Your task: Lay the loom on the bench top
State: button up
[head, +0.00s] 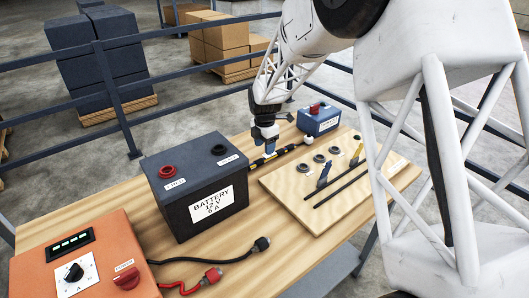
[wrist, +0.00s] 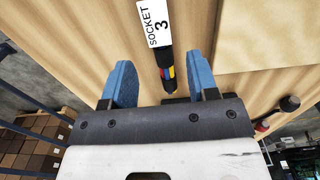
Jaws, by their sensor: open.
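The loom is a dark cable with yellow bands (head: 257,163) and a pale end piece. In the head view it is on the wooden bench top (head: 130,215), between the battery and the blue box. My gripper (head: 268,150) is low over the loom. In the wrist view its blue fingers (wrist: 160,75) are apart, one each side of the loom, with gaps. My gripper partly hides the loom in the head view.
The black battery (head: 197,190) stands left of my gripper, the blue box (head: 318,119) to the right. A wooden board (head: 285,190) with rings and dark rods lies in front. An orange unit (head: 105,270) with black and red leads is at the left. A railing (head: 105,75) runs behind.

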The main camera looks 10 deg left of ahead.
aim_at(266, 157)
notch_tip(266, 157, up, 8)
jog(key=shift+f, duration=0.2)
dwell(0.7)
jog(key=s+d+r+m+t, duration=0.1)
jog(key=s+d+r+m, duration=0.5)
jog(key=s+d, duration=0.3)
jog(key=s+d+r+m, duration=0.6)
jog(key=s+d+r, duration=0.1)
jog(key=s+d, duration=0.2)
jog(key=s+d+m, duration=0.4)
jog(key=s+m, duration=0.1)
jog(key=s, duration=0.4)
jog(key=s+d+f+m+t, duration=0.1)
jog(key=s+d+m, duration=0.3)
jog(key=s, duration=0.5)
jog(key=s+d+m, duration=0.4)
jog(key=s+m, duration=0.2)
jog(key=s, duration=0.3)
jog(key=shift+f+t, duration=0.2)
jog(key=shift+t, duration=0.1)
